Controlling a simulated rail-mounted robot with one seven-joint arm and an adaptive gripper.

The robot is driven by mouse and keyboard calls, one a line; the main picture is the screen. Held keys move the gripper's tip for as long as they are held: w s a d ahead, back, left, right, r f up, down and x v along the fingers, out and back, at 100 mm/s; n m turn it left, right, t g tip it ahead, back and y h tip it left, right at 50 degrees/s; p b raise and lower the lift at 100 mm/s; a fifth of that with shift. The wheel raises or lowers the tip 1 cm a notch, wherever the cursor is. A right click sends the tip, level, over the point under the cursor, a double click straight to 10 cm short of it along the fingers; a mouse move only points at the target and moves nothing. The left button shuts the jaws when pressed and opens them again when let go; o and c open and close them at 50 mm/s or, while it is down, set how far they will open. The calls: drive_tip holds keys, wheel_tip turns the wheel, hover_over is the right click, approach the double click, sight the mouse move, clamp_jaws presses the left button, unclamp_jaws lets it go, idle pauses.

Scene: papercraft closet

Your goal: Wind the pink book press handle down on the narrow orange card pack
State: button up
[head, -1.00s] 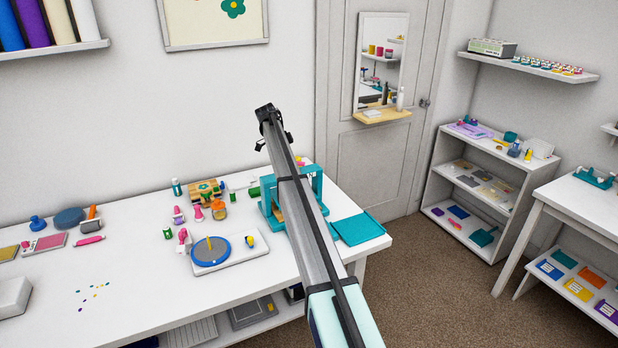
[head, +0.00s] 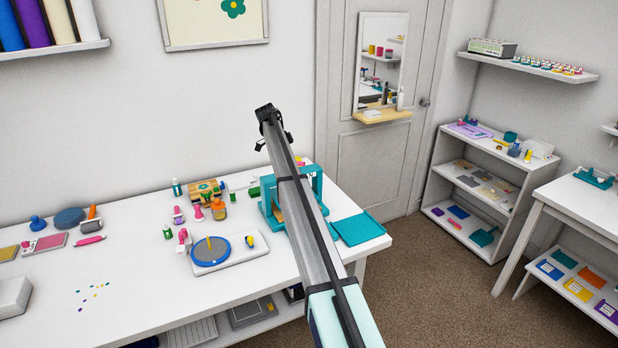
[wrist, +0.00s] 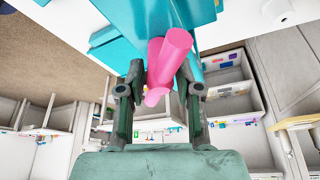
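The teal book press (head: 318,187) stands near the right end of the white table, partly hidden behind my arm. In the wrist view its teal body (wrist: 150,18) fills the top middle. The pink handle (wrist: 167,65) lies between the two fingers of my gripper (wrist: 162,85), close to both. The fingers are spread apart around it; I cannot tell whether they press on it. In the head view my arm hides the gripper. A narrow orange-tan patch (head: 279,214) shows inside the press beside my arm. I cannot make out the card pack clearly.
A teal board (head: 358,229) lies right of the press at the table's edge. A round blue turntable (head: 210,251) on a white base, stamps and small bottles stand to the left. A shelf unit (head: 490,180) stands by the right wall, with open floor in front.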

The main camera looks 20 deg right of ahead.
wheel_tip(320, 180, up, 6)
drive_tip(key=p, duration=0.6)
idle(0.4)
drive_tip(key=o, duration=0.4)
